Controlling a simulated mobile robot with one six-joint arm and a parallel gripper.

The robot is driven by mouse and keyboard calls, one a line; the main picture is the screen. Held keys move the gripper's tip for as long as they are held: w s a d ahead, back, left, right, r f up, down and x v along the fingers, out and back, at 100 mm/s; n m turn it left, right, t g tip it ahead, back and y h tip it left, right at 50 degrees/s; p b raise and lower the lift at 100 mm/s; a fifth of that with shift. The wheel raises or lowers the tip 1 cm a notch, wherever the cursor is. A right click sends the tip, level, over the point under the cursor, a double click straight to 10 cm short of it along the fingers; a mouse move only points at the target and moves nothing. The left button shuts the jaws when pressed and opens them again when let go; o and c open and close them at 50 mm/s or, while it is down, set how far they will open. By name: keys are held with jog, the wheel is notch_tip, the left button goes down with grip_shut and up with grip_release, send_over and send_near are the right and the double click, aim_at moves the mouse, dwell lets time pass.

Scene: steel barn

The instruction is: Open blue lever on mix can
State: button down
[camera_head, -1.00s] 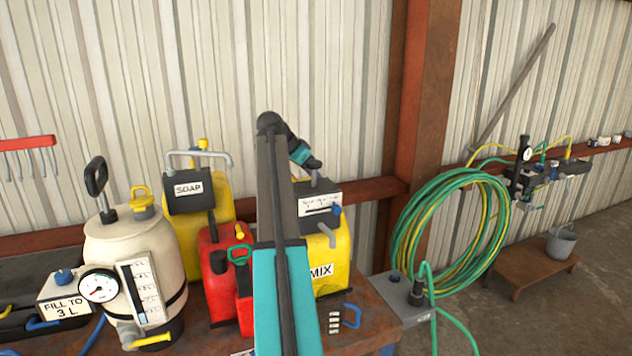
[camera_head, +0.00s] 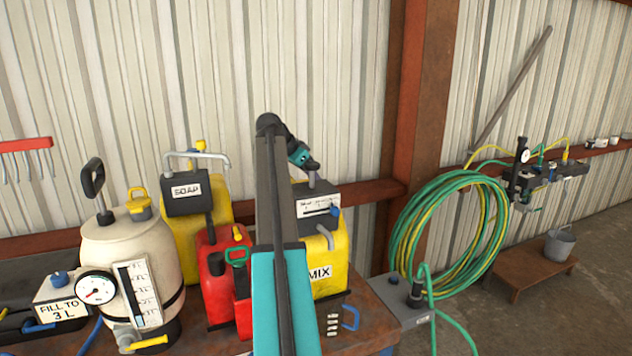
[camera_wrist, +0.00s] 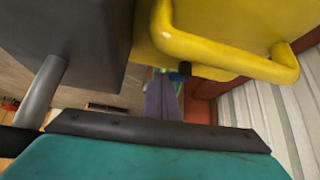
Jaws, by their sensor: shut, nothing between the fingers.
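The yellow mix can (camera_head: 333,262) with a MIX label stands on the bench, partly hidden behind my arm. A grey box with a white scale label sits on its top, with the small blue lever (camera_head: 335,211) at the box's right side. A grey bent spout shows below the lever. My gripper (camera_head: 314,166) is shut and empty, above and behind the grey box, apart from the blue lever. In the wrist view, a yellow can handle (camera_wrist: 225,55) and a grey box (camera_wrist: 60,40) are close by.
A red can (camera_head: 217,280) and a yellow soap can (camera_head: 206,215) stand left of the mix can. A cream tank (camera_head: 125,245) with a gauge is farther left. A coiled green hose (camera_head: 405,235) hangs to the right. The ribbed wall is close behind.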

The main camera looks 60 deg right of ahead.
jog(key=shift+w, duration=0.2)
jog(key=shift+w, duration=0.5)
jog(key=shift+w+a, duration=0.1)
jog(key=a+r, duration=0.1)
jog(key=w+a+r+p, duration=0.1)
jog(key=a, duration=0.1)
jog(key=shift+a+r, duration=0.15)
jog(key=shift+r, duration=0.05)
jog(key=shift+w+a+r+b, duration=0.15)
jog(key=shift+a+r+b, duration=0.1)
jog(key=shift+b, duration=0.25)
jog(key=s+b+v, duration=0.1)
jog(key=b+v, duration=0.1)
jog(key=v, duration=0.6)
jog(key=shift+s+a+r+b, duration=0.15)
jog(key=shift+a+r+b, duration=0.2)
jog(key=shift+a+r, duration=0.15)
jog(key=shift+m, duration=0.3)
